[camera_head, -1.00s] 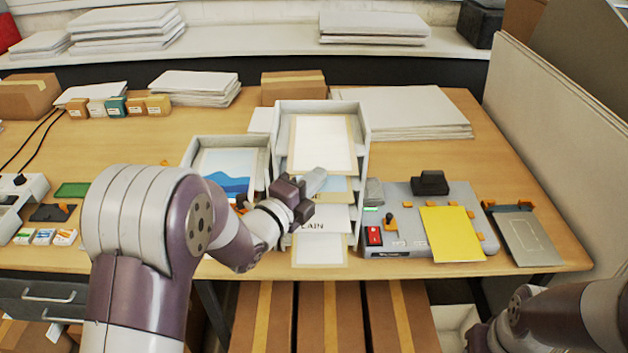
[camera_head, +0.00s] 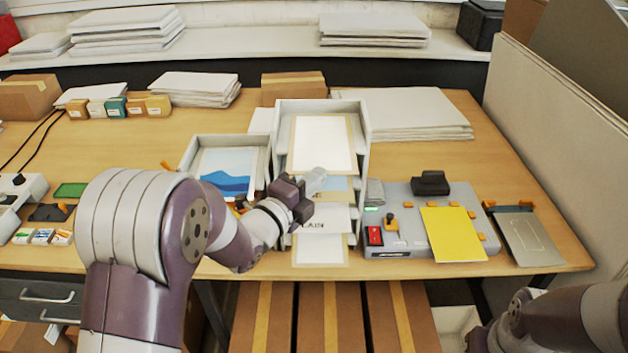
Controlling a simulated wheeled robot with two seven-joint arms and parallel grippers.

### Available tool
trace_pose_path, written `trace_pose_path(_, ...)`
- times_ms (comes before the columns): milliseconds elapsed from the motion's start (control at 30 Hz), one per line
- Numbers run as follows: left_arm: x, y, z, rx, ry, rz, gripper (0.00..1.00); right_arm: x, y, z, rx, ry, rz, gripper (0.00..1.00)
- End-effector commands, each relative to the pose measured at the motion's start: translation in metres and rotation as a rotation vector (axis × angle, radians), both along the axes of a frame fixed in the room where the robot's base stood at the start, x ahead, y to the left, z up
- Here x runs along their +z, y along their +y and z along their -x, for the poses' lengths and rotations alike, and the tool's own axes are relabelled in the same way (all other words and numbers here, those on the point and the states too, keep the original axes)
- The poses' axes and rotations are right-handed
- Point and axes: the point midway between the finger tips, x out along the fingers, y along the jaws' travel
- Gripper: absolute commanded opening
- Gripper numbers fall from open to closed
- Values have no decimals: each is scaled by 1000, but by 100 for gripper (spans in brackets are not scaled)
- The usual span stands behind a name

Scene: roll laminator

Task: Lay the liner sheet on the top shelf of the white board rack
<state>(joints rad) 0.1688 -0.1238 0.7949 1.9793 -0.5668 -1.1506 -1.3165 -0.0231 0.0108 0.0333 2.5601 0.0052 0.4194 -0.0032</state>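The white board rack (camera_head: 364,135) stands mid-table with several stacked shelves. A pale sheet with a tan border (camera_head: 322,143) lies flat on its top shelf; I take it for the liner sheet.
Left of the rack is a white tray (camera_head: 190,153) with a blue-wave picture. To the right are the grey laminator (camera_head: 400,195) with a yellow sheet (camera_head: 452,234) and a grey board (camera_head: 528,238). A partition (camera_head: 545,130) closes the right side.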

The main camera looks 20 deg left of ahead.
Motion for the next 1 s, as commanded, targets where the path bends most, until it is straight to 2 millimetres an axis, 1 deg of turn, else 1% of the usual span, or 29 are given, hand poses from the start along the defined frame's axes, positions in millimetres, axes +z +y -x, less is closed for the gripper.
trace_pose_path(100,0,0,0,0,0,0,0,0,0,0,0,0,0,43)
trace_pose_path(133,0,0,0,0,0,0,12,0,0,0,0,0,0,43)
trace_pose_path(200,0,0,0,0,0,0,32,0,0,0,0,0,0,43)
trace_pose_path(467,0,0,0,0,1,0,32,0,0,0,0,0,0,43)
trace_pose_path(567,-1,3,6,1,-1,0,32,-4,0,0,0,0,0,43)
trace_pose_path(667,-3,9,23,3,-3,-1,32,-14,0,0,0,0,0,43)
trace_pose_path(767,-5,18,48,6,-4,-2,32,-24,0,0,0,0,0,43)
trace_pose_path(900,-2,32,83,7,1,0,32,-26,0,0,0,0,0,43)
trace_pose_path(1000,-1,38,102,6,0,-1,32,-28,0,0,0,0,0,43)
